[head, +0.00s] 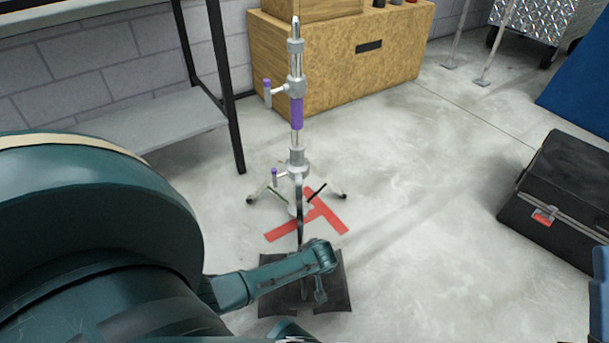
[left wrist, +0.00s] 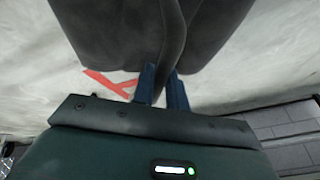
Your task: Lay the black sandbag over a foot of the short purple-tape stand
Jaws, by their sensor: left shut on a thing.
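The short stand (head: 297,150) stands upright on the floor in the head view, with purple tape (head: 296,113) on its column and splayed legs near the floor. My left gripper (head: 320,275) is in front of the stand, on the near side. Its blue fingers (left wrist: 162,88) are shut on the dark strap of the black sandbag (left wrist: 105,30), which fills the top of the left wrist view. In the head view the sandbag (head: 333,292) shows below the gripper, partly covered by it. Whether it touches a foot or the floor I cannot tell. My right gripper is not in view.
A red tape mark (head: 328,214) lies on the floor at the stand's base. A wooden cabinet (head: 345,70) stands behind, a grey shelf (head: 150,130) at the left, and a black case (head: 562,195) at the right. The floor between stand and case is clear.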

